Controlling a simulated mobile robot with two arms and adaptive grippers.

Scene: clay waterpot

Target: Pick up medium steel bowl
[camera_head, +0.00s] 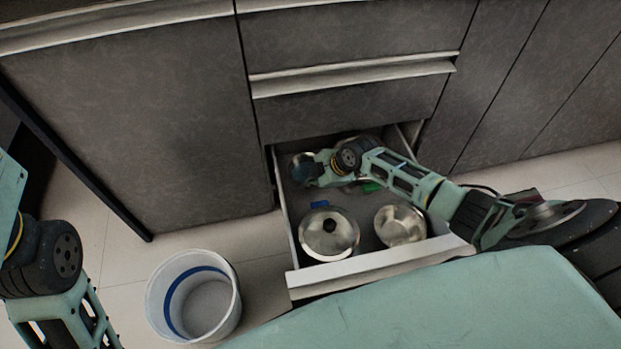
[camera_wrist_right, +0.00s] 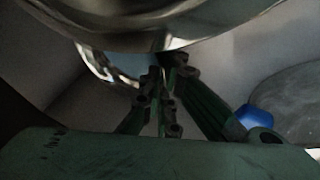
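A shiny steel bowl (camera_head: 400,225) sits in the right front of the open drawer. A steel pot with a lid and dark knob (camera_head: 329,233) stands to its left. My right arm reaches in from the right over the drawer; its gripper end is at the back left, beside another shiny steel piece (camera_head: 302,160). In the right wrist view, my right gripper's fingers (camera_wrist_right: 162,85) are close together under a large steel curved surface (camera_wrist_right: 170,22). A second shiny piece (camera_wrist_right: 108,65) is behind. I cannot tell whether they pinch steel. My left gripper is outside the head view.
The drawer front (camera_head: 380,263) stands pulled out below closed cabinet fronts. A white bucket with a blue band (camera_head: 154,300) is on the floor to its left. A blue item (camera_head: 319,204) lies behind the pot and a green item (camera_head: 371,187) lies under my arm.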

